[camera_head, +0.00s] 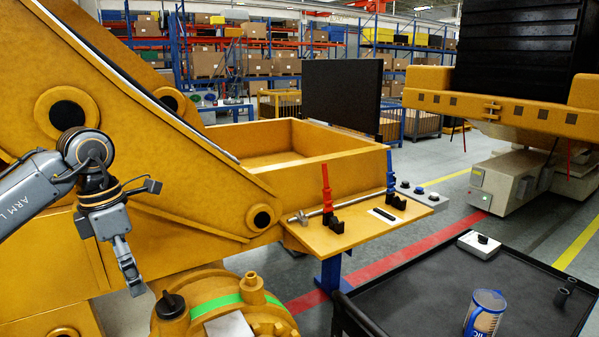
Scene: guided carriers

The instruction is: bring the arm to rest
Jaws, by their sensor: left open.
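My left arm comes in from the left edge, and its gripper (134,285) hangs pointing down with its fingers open. No object shows between the fingers. The gripper is in front of the lower part of the large yellow machine (180,245), left of the yellow round housing with a green band (213,303). I cannot tell how far it is from the machine's surface. My right gripper does not show.
A yellow shelf (350,228) holds a red-handled tool (326,190), a blue-handled one (390,172) and a metal rod (312,214). A dark tray table (430,300) carries a can (484,314) and a small control box (480,244). A loaded carrier (510,180) stands back right.

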